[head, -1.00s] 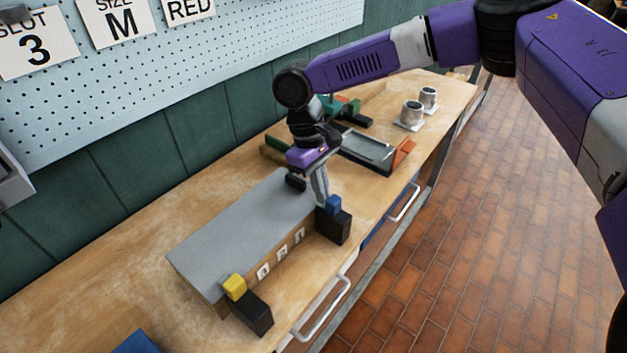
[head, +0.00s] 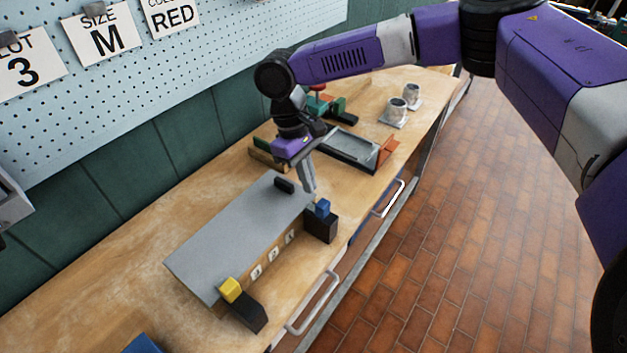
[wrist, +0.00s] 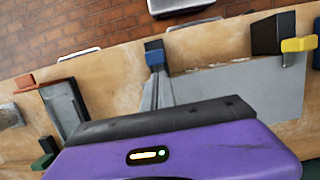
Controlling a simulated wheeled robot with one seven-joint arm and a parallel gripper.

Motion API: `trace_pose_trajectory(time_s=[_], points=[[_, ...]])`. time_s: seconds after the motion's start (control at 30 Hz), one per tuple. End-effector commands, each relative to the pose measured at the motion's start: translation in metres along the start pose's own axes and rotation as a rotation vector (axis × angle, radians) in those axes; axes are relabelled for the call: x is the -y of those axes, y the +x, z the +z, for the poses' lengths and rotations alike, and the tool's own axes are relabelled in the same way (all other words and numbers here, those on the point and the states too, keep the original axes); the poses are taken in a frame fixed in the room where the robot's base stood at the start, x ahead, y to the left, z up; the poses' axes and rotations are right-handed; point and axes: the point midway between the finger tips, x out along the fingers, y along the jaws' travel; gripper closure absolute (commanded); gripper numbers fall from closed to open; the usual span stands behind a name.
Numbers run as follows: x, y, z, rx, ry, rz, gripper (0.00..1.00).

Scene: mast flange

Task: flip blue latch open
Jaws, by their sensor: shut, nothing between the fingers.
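The blue latch (head: 323,208) is a small blue block on top of a black block (head: 321,229), at the front far corner of a long grey-topped box (head: 235,235). In the wrist view the blue latch (wrist: 154,50) shows just beyond the fingertips. My gripper (head: 313,197) points down at the latch with its long grey fingers shut and nothing between them. Its tips are right beside the latch; I cannot tell whether they touch it. A yellow latch (head: 229,289) sits at the box's near end by another black block (head: 249,314).
Beyond my gripper lie a grey tray (head: 350,148) with an orange end piece (head: 388,149) and two metal cups (head: 395,111). A black handle (head: 285,186) stands on the box top. Drawer handles (head: 318,302) stick out along the bench front.

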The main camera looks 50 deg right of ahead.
Motion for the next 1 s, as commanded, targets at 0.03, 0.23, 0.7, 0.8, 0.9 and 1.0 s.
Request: trace_pose_trajectory(time_s=[0.03,0.23,0.7,0.8,0.9,1.0], points=[[0.002,-0.014,0.001,0.000,-0.001,-0.002,1.00],[0.008,-0.039,-0.003,-0.004,-0.004,-0.001,1.00],[0.011,-0.054,-0.007,-0.007,-0.005,0.002,1.00],[0.011,-0.054,-0.007,-0.007,-0.005,0.002,1.00],[0.011,-0.054,-0.006,-0.007,-0.006,0.002,1.00],[0.011,-0.054,-0.006,-0.007,-0.006,0.002,1.00]])
